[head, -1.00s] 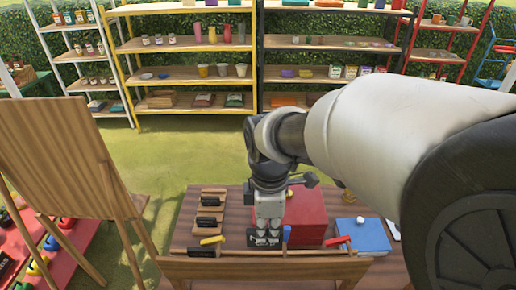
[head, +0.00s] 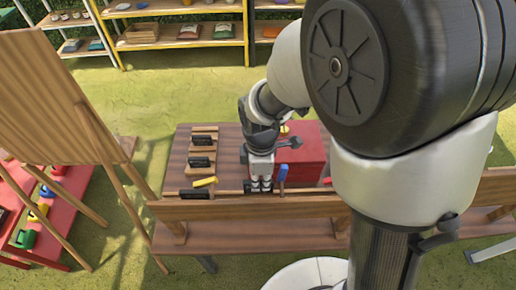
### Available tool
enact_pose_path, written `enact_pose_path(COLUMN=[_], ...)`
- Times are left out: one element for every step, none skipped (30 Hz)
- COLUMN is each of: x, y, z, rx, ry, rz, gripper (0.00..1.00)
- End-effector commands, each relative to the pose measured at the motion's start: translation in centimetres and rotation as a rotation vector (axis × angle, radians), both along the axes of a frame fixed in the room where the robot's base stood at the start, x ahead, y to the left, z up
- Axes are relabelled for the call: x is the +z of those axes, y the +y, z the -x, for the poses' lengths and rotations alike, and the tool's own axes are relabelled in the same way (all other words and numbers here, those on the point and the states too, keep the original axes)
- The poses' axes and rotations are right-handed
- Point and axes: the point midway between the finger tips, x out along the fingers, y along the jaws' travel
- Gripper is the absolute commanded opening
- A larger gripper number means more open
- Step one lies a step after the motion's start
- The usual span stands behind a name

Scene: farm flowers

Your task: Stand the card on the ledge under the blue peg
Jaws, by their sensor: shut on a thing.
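My gripper (head: 260,186) is shut on a dark card (head: 248,188), just at the long wooden ledge (head: 240,208). The arm and fingers hide most of the card, and I cannot tell whether its lower edge touches the ledge. The blue peg (head: 283,173) stands up just right of my gripper. A yellow peg (head: 204,182) is farther left, with another dark card (head: 194,194) under it on the ledge. A red peg (head: 327,181) shows partly at the right, beside my arm.
Two dark cards (head: 201,140) (head: 200,162) rest in wooden holders on the table behind the ledge. A red box (head: 300,155) stands behind the blue peg. A wooden easel (head: 70,95) and a red table (head: 75,190) are at the left. Shelves (head: 180,45) stand at the back.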

Motion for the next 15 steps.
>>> enact_pose_path(x=[-0.4,-0.5,-0.7,-0.9,-1.2,-1.7,-2.1,-2.6,-3.3,-3.8,-4.2,-4.6,-4.8,-4.9,-4.9], y=[0.0,0.0,0.0,0.0,0.0,0.0,0.0,0.0,0.0,0.0,0.0,0.0,0.0,0.0,0.0], z=[0.0,0.0,0.0,0.0,0.0,0.0,0.0,0.0,0.0,0.0,0.0,0.0,0.0,0.0,0.0], rx=[0.0,0.0,0.0,0.0,0.0,0.0,0.0,0.0,0.0,0.0,0.0,0.0,0.0,0.0,0.0], ry=[0.0,-0.001,-0.001,-0.001,0.0,0.001,0.001,0.002,0.002,0.002,0.002,0.001,0.0,0.0,-0.001], rz=[0.0,0.0,0.0,0.0,0.0,0.0,0.0,0.001,0.001,0.001,0.001,0.0,0.0,0.0,0.0], gripper=[0.0,0.0,0.0,0.0,0.0,0.0,0.0,0.0,0.0,0.0,0.0,0.0,0.0,0.0,0.0])
